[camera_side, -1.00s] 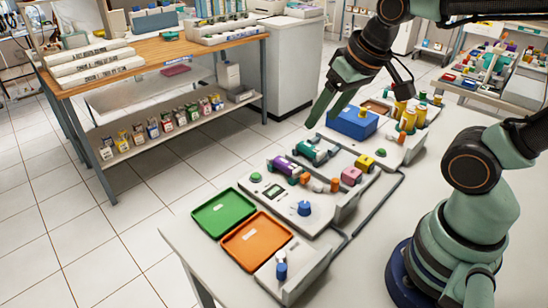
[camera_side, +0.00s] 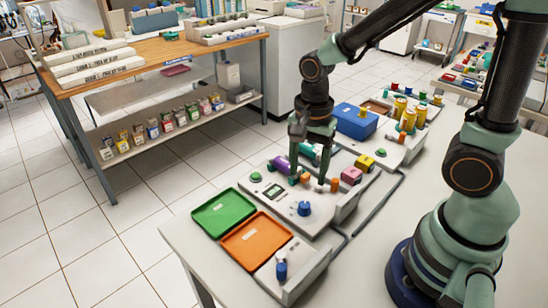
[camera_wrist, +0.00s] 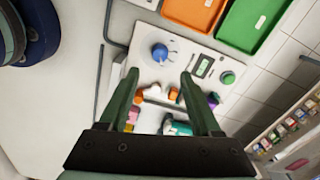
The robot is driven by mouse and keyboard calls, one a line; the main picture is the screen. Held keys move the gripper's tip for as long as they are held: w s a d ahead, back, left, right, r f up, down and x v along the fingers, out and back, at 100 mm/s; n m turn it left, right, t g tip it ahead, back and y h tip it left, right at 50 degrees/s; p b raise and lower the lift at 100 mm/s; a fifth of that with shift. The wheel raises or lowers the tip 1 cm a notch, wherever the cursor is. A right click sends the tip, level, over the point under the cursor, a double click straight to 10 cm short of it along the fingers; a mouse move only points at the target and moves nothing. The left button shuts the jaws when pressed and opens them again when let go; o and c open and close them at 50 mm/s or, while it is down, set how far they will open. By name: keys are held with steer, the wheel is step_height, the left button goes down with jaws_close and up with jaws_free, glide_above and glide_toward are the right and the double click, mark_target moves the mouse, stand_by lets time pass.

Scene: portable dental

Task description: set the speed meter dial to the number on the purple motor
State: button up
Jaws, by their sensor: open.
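The purple motor (camera_side: 279,165) lies on the grey panel in the side view, partly behind my gripper. A sliver of it shows in the wrist view (camera_wrist: 213,101). No number on it can be read. A blue dial knob (camera_side: 304,208) stands on the panel nearer the front, and in the wrist view the knob (camera_wrist: 160,52) has a printed scale around it. A small display (camera_side: 274,191) sits beside it, also seen in the wrist view (camera_wrist: 203,67). My gripper (camera_side: 305,180) is open and points down over the panel, apart from the knob.
A green tray (camera_side: 224,213) and an orange tray (camera_side: 256,241) lie left of the panel. A green button (camera_side: 256,177), pink block (camera_side: 351,175) and yellow block (camera_side: 364,162) are close by. A blue box (camera_side: 355,122) stands behind. A second blue knob (camera_side: 281,269) is at the front.

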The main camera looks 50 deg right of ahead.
mark_target(305, 204)
step_height(305, 204, down, 10)
steer(key=shift+r, duration=0.25)
stand_by(0.3)
jaws_close()
